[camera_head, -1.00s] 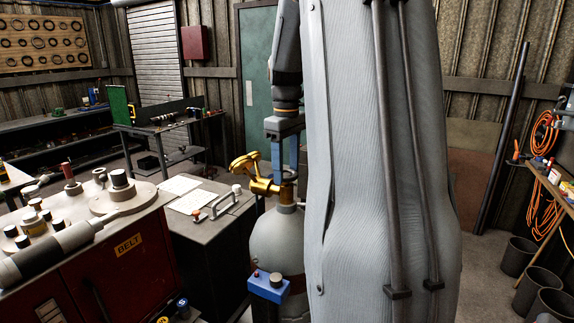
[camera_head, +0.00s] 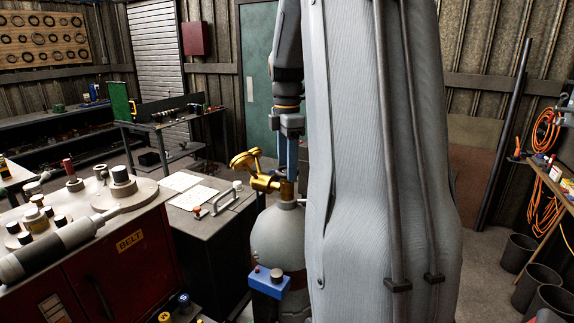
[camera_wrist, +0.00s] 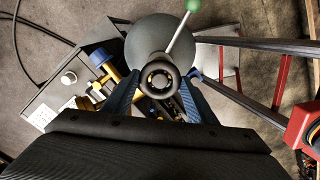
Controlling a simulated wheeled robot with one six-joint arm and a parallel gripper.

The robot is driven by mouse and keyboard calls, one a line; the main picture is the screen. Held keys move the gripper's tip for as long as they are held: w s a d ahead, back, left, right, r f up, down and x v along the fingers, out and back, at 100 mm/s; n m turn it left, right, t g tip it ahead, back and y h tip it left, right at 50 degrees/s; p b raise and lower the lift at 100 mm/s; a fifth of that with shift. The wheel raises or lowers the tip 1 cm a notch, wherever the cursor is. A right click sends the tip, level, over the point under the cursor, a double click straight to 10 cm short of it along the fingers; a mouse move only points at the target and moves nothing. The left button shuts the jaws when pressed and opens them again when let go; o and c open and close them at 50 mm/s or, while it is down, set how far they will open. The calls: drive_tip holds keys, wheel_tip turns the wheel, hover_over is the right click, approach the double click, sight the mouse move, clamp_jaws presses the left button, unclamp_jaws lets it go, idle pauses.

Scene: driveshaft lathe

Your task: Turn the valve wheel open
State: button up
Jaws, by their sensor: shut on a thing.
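The valve wheel (camera_wrist: 160,76) is a small dark ring in the middle of the wrist view, on top of a rounded grey cylinder (camera_head: 276,240). A brass valve body with a gauge (camera_head: 262,182) sticks out to the left at the cylinder's top. My gripper (camera_wrist: 160,79) has its blue fingers on either side of the wheel, shut on it. In the head view my gripper (camera_head: 290,178) points down onto the top of the valve; the wheel is hidden there behind the fingers.
A grey cabinet (camera_head: 225,226) with papers and a handle stands left of the cylinder. A blue box (camera_head: 268,285) sits at the cylinder's front. A red belt-marked machine (camera_head: 120,270) is at the front left. My arm hides much of the middle.

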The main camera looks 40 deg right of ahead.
drive_tip(key=shift+w+r+n, duration=0.1)
drive_tip(key=shift+n, duration=0.9)
drive_tip(key=o, duration=1.1)
drive_tip(key=shift+c, duration=0.2)
wheel_tip(320, 180, up, 8)
drive_tip(key=b, duration=0.3)
drive_tip(key=shift+a+f, duration=0.1)
drive_tip(key=shift+f, duration=0.1)
